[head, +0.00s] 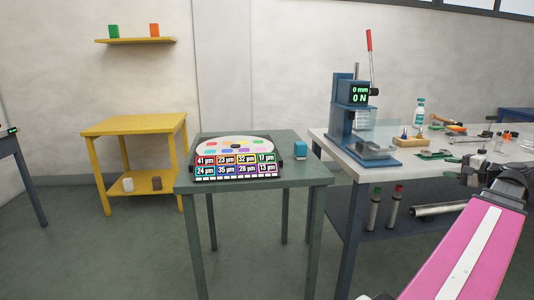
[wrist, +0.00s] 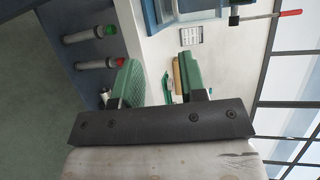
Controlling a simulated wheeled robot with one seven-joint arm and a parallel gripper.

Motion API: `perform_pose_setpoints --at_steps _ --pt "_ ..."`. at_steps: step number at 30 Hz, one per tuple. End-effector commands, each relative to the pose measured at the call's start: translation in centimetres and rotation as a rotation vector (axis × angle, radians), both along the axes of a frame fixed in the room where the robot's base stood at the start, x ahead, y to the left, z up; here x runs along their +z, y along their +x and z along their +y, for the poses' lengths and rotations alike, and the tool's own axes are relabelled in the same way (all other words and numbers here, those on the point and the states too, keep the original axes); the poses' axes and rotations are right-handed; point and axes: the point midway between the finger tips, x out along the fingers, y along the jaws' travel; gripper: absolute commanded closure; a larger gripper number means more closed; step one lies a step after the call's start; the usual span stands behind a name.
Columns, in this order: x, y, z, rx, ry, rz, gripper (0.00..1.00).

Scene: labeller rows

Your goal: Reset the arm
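My arm (head: 460,250), with a pink link and a dark joint, reaches in from the lower right in the head view, beside the white-topped bench (head: 345,155). My gripper (wrist: 160,80) shows in the wrist view with its two green-padded fingers wide apart. Nothing is held between them; the bench top and a tan object (wrist: 177,78) show beyond the gap. The wrist view is turned sideways. In the head view I cannot clearly make out the fingers.
The bench carries a blue press (head: 350,120) with a red-tipped lever, a bottle (head: 420,113) and small tools. Two cylinders (head: 374,212) stand on its lower shelf. A green table (head: 255,182) holds a labelled device (head: 236,160). A yellow table (head: 133,124) stands left. Floor in front is clear.

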Motion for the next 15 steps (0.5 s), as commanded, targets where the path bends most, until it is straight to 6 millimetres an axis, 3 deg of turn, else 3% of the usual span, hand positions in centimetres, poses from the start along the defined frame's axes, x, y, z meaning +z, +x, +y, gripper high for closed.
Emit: perform_pose_setpoints --at_steps 15 --pt "-5.0 3.1 4.6 0.058 -0.068 0.109 0.61"
